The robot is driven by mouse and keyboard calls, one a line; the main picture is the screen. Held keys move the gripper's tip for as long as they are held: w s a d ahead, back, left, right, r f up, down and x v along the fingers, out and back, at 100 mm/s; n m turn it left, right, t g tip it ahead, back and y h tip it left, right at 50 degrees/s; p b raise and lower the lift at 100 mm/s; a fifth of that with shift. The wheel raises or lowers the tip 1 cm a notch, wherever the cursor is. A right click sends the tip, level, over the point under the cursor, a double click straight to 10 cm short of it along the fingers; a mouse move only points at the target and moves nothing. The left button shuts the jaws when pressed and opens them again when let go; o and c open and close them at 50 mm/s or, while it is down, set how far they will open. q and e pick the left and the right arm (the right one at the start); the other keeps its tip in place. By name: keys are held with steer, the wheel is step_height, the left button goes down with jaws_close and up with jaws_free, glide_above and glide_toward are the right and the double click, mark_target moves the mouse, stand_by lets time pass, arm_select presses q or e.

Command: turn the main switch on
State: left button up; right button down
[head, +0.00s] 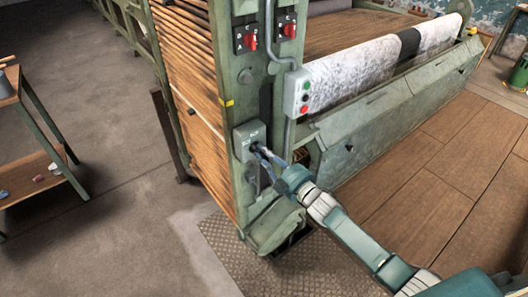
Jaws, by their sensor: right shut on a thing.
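The main switch (244,140) is a grey-green box with small lettering, fixed to the green machine post in the middle of the head view. My right gripper (260,152) is at the lower right of its front face and is shut on the switch's handle. The fingers cover the handle, so I cannot tell its exact position. My right arm comes in from the lower right. My left gripper is not in view.
Two red rotary selectors (250,41) sit high on the post. A push-button box (298,93) hangs close above my right gripper. A patterned metal plate (215,245) lies at the post's foot. A shelf table (35,165) stands at left, with open floor between.

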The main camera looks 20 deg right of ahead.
steer(key=shift+d+f+m, duration=0.1)
steer(key=shift+f+m, duration=0.05)
steer(key=shift+m, duration=1.75)
steer(key=shift+f+m, duration=0.1)
steer(key=shift+m, duration=1.8)
steer(key=c, duration=1.6)
jaws_free()
steer(key=shift+c, duration=0.2)
steer(key=v, duration=1.2)
